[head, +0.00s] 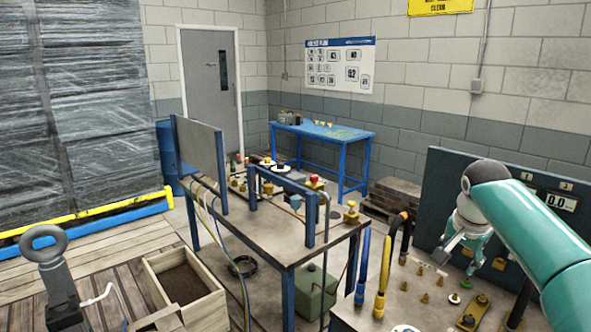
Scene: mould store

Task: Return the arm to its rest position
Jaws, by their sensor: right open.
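My right arm, teal with a pale wrist, comes in from the lower right and bends at the top. Its gripper (470,256) hangs down over the right-hand bench (408,292), in front of a dark panel (437,190). The fingers are spread, with nothing seen between them. I cannot tell how far the fingertips are above the bench top. My left gripper does not show.
Brass fittings (468,320) and upright blue and yellow hoses (382,277) stand on the right-hand bench. A blue-legged table (285,245) with an upright frame fills the middle. A wooden box (180,285) lies lower left. A blue workbench (330,133) stands at the back.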

